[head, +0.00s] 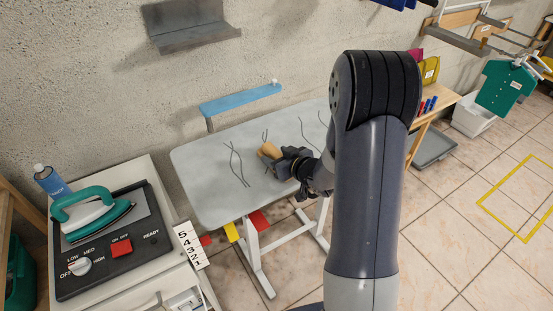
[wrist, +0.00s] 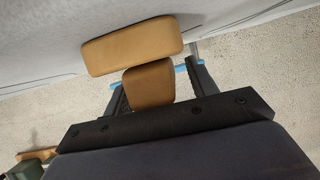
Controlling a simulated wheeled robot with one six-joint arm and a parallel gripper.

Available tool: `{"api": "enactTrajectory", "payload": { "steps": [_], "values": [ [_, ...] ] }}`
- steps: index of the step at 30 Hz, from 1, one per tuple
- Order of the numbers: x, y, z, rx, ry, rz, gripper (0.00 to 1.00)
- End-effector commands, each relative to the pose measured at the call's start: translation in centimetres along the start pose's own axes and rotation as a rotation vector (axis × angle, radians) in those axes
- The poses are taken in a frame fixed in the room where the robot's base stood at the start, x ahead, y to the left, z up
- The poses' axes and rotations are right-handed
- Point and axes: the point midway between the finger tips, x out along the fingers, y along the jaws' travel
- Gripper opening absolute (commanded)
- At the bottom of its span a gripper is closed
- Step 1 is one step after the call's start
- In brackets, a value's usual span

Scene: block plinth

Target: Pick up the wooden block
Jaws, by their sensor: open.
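A tan wooden block (wrist: 148,85) shows between the two dark fingers of my gripper (wrist: 156,76) in the wrist view. A wider tan wooden piece, likely the plinth (wrist: 132,46), adjoins it on the side toward the tabletop. In the head view the tan wood (head: 268,150) stands on the grey table (head: 205,175), and block and plinth cannot be told apart there. My gripper (head: 281,162) reaches it from the right. The jaws are open, with a visible gap at the right finger. Contact at the left finger is unclear.
Dark wavy lines mark the tabletop. A blue shelf (head: 240,99) stands at the table's back edge. A white cabinet with a teal iron (head: 90,215) is at left. A wooden bench (head: 437,100) is at right. Tiled floor (head: 450,210) is clear at front right.

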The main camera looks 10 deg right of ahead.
Motion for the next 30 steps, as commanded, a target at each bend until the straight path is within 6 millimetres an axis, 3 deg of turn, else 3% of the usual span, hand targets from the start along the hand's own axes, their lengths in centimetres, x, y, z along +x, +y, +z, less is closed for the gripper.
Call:
{"api": "enactTrajectory", "payload": {
  "steps": [7, 27, 30],
  "values": [
    [0.15, 0.02, 0.02, 0.0, 0.0, 0.0, 0.55],
    [0.12, 0.02, 0.01, 0.0, 0.0, 0.0, 0.0],
    [0.12, 0.03, -0.06, -0.001, 0.001, 0.0, 0.0]
  ]
}}
